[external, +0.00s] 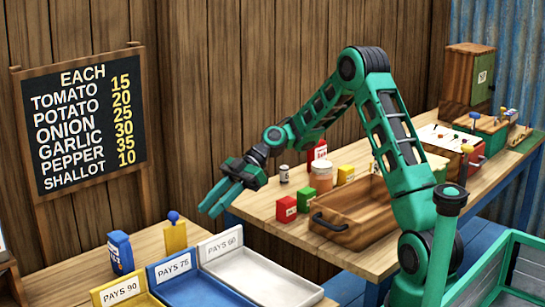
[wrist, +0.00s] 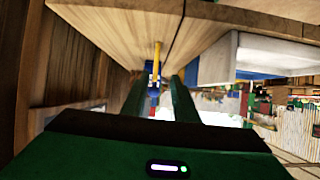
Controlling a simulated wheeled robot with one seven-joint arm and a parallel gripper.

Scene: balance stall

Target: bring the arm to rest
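My arm is green and black and reaches out to the left in the external view. My gripper (external: 211,207) hangs in the air between the back table and the front counter, its fingers pointing down and left. In the wrist view its two green fingers (wrist: 157,95) stand apart. I see nothing held between them. A yellow and blue item shows beyond the fingers, apart from them as far as I can tell.
Labelled trays (external: 205,250), a blue box (external: 120,253) and a yellow piece with a blue knob (external: 175,236) are on the front counter. The back table holds a wooden tray (external: 343,229), small coloured boxes and jars. A price board (external: 85,122) stands at the wall.

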